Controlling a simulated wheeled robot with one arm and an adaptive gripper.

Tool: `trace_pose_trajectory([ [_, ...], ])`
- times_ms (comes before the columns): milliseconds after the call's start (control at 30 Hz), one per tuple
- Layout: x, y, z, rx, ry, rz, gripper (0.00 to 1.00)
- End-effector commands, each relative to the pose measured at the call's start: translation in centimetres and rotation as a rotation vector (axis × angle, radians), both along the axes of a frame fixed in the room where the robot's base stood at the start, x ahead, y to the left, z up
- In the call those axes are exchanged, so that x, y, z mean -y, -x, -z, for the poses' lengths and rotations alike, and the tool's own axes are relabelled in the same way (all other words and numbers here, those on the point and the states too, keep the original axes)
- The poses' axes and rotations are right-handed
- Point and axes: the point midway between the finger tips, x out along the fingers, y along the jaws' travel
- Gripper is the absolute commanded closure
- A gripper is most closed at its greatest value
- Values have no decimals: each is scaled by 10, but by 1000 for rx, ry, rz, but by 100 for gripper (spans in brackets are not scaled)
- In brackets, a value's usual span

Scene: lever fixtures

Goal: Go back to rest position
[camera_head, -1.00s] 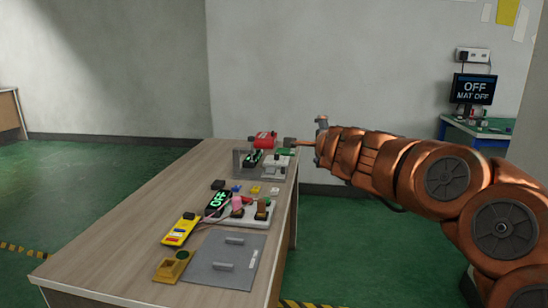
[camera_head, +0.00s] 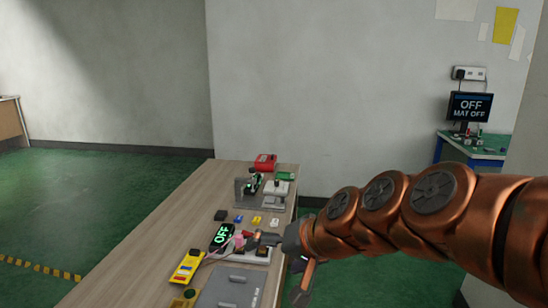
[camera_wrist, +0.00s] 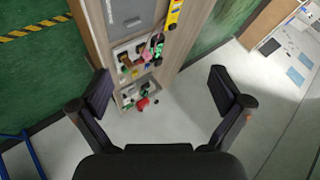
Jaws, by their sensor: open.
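My gripper (camera_head: 298,262) is at the right edge of the wooden table, beside the fixtures. In the wrist view my gripper (camera_wrist: 155,92) has its two dark fingers wide apart with nothing between them. A lever fixture (camera_head: 262,198) with a grey bracket stands at the far end of the table. A black display (camera_head: 222,237) reading OFF in green lies nearer, next to a white fixture block (camera_head: 262,255) partly hidden by my gripper.
A yellow device (camera_head: 187,266) and a grey plate (camera_head: 228,290) lie at the near part of the table (camera_head: 165,240). A red box (camera_head: 265,162) is at its far end. A monitor (camera_head: 470,106) reading OFF, MAT OFF stands on another bench. The table's left side is clear.

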Motion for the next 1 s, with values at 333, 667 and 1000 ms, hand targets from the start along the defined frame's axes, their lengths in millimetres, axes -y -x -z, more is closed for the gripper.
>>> trace_pose_trajectory([
  [333, 68, 112, 41, -258, 301, -111, 0],
  [667, 145, 212, 57, -523, 535, -139, 0],
  [1000, 181, 260, 57, -655, 634, -133, 0],
])
